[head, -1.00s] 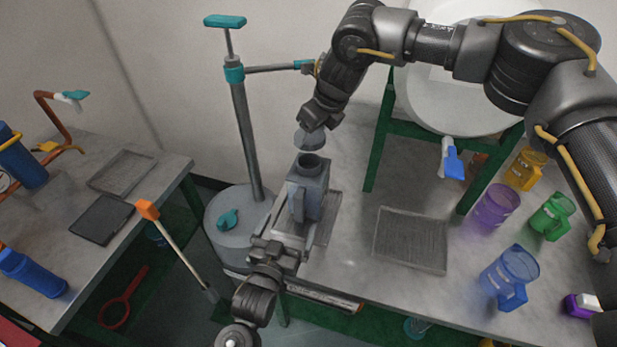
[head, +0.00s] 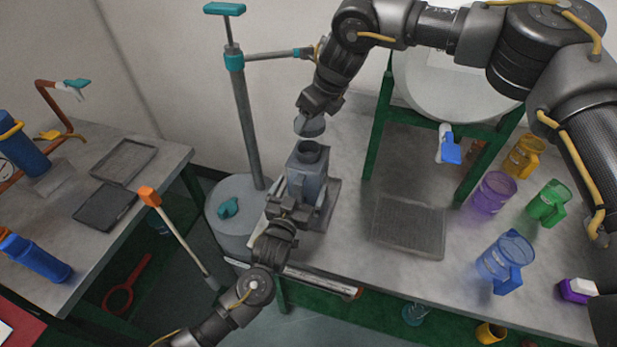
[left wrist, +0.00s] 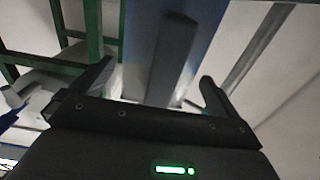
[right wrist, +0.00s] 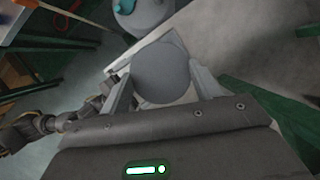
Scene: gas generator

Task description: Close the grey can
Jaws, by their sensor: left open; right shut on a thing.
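The grey can (head: 306,172) stands upright on a tray at the table's left edge, its round mouth (head: 310,149) open at the top. My right gripper (head: 311,116) is shut on the grey lid (head: 309,127) and holds it just above the mouth, apart from it. The lid shows as a round disc in the right wrist view (right wrist: 161,73). My left gripper (head: 294,204) is open at the near side of the can, by its handle. In the left wrist view the can's handle (left wrist: 172,58) stands between the open fingers (left wrist: 158,95).
A mesh tray (head: 409,227) lies right of the can. Several coloured jugs, such as the purple one (head: 494,192), stand at the right. A pump on a grey drum (head: 233,205) stands left of the can. A green stand (head: 377,140) is behind the tray.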

